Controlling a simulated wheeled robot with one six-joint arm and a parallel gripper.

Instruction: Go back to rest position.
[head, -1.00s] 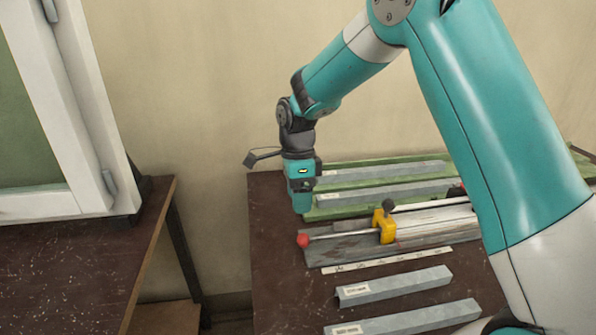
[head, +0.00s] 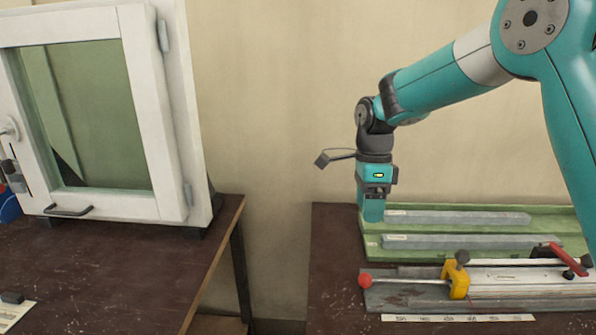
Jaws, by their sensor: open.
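My gripper (head: 373,212) points down at the left end of the green tray (head: 374,250) on the right bench. It is open, and no bar shows between its fingers. Two grey profile bars lie in the tray, a rear bar (head: 460,217) and a front bar (head: 470,241). In front of the tray is the clamp fixture (head: 400,291), with a yellow clamp block (head: 458,279), a red ball knob (head: 365,280) on a rod, and a red lever (head: 568,260) at its right. The fingertips are partly hidden by the gripper body.
A white-framed window-like unit (head: 153,110) stands on the left bench (head: 130,262). A gap separates the two benches. A white scale strip (head: 458,318) lies in front of the fixture. The wall behind is bare.

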